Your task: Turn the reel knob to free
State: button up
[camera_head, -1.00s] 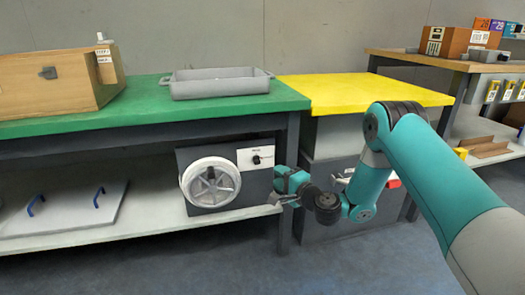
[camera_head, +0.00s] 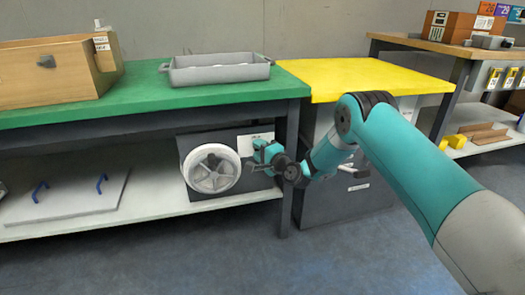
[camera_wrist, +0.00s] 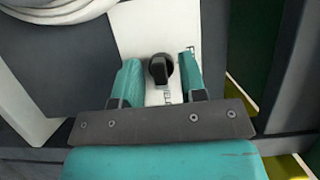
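The reel knob (camera_wrist: 160,68) is a small black knob on a white label plate (camera_wrist: 150,25) in the wrist view. My gripper (camera_wrist: 160,80) is open, with one teal finger on each side of the knob and visible space between fingers and knob. In the head view my gripper (camera_head: 256,152) is in front of the plate (camera_head: 250,136) and hides the knob. The white reel (camera_head: 211,168) is on the dark box (camera_head: 232,188), just left of my gripper. The lettering on the plate is too small to read.
The box stands on the lower shelf (camera_head: 150,212) under the green bench top (camera_head: 140,98). A table leg (camera_head: 288,190) stands close to the right of my gripper. A grey cabinet (camera_head: 345,205) is under the yellow top. A flat panel with blue handles (camera_head: 70,200) lies left.

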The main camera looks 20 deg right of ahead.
jog(key=c, duration=0.6)
jog(key=shift+d, duration=0.5)
jog(key=shift+a+r, duration=0.1)
jog(key=shift+a, duration=0.3)
jog(key=n+g+h+p, duration=0.1)
jog(key=n+p, duration=0.1)
jog(key=n, duration=0.1)
jog(key=n+g+h+p, duration=0.1)
jog(key=n+h+p, duration=0.1)
jog(key=n+p, duration=0.1)
jog(key=a+n+g+h+p, duration=0.1)
jog(key=n+p, duration=0.2)
jog(key=n, duration=0.1)
jog(key=shift+s, duration=0.15)
jog(key=n+h, duration=0.2)
jog(key=shift+f+n, duration=0.2)
jog(key=shift+n, duration=0.1)
jog(key=shift+d+n+h, duration=0.1)
jog(key=shift+n+h, duration=0.3)
jog(key=shift+n, duration=0.1)
